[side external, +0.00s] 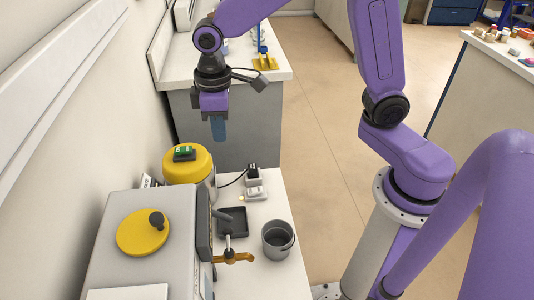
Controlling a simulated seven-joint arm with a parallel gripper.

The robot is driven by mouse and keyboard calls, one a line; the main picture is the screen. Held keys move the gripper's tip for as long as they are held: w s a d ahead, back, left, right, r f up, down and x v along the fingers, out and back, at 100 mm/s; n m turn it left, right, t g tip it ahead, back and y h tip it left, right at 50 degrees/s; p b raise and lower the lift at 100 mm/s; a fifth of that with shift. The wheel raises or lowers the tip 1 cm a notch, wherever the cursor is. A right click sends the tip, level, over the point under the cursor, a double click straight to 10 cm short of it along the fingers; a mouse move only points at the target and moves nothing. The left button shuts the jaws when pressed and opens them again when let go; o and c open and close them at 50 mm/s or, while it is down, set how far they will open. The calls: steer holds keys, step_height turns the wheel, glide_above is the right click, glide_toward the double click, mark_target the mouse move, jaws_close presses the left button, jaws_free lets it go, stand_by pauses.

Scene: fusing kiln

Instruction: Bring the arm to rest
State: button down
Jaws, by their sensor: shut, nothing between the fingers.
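My gripper (218,128) hangs from my purple arm in the upper left of the side external view. Its blue fingers point down and are shut with nothing between them. It is in the air above the far end of the white bench (279,214), apart from everything below it. The grey kiln (117,248) with a round yellow plate and dark knob (156,220) on top stands at the near left.
A yellow-topped canister (184,163) with a green item on it stands below and left of my gripper. A grey pot (278,241), a black tray (232,222) and a brass-coloured handle (233,258) are at the bench's near part. The floor (320,160) to the right is clear.

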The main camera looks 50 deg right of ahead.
steer(key=s+d+n, duration=0.2)
steer(key=s+d, duration=0.3)
steer(key=s, duration=0.6)
steer(key=s+d+n, duration=0.2)
steer(key=s+d, duration=0.3)
steer(key=s, duration=0.6)
steer(key=shift+s+d+r, duration=0.25)
steer(key=shift+r, duration=0.15)
steer(key=w+a+m+y, duration=0.1)
steer(key=w+a, duration=0.4)
steer(key=w, duration=0.6)
steer(key=w+a+y, duration=0.1)
steer(key=w+a, duration=0.4)
steer(key=w, duration=0.6)
steer(key=w+d+f, duration=0.2)
steer(key=w, duration=0.6)
steer(key=w+d+f+m+t, duration=0.1)
steer(key=w+f, duration=0.1)
steer(key=w, duration=0.5)
steer(key=w+d+f+m+t, duration=0.1)
steer(key=w+d+f, duration=0.1)
steer(key=w, duration=0.6)
steer(key=shift+w+d+f, duration=0.25)
steer(key=shift+w+d, duration=0.05)
steer(key=shift+d, duration=0.05)
steer(key=shift+f, duration=0.1)
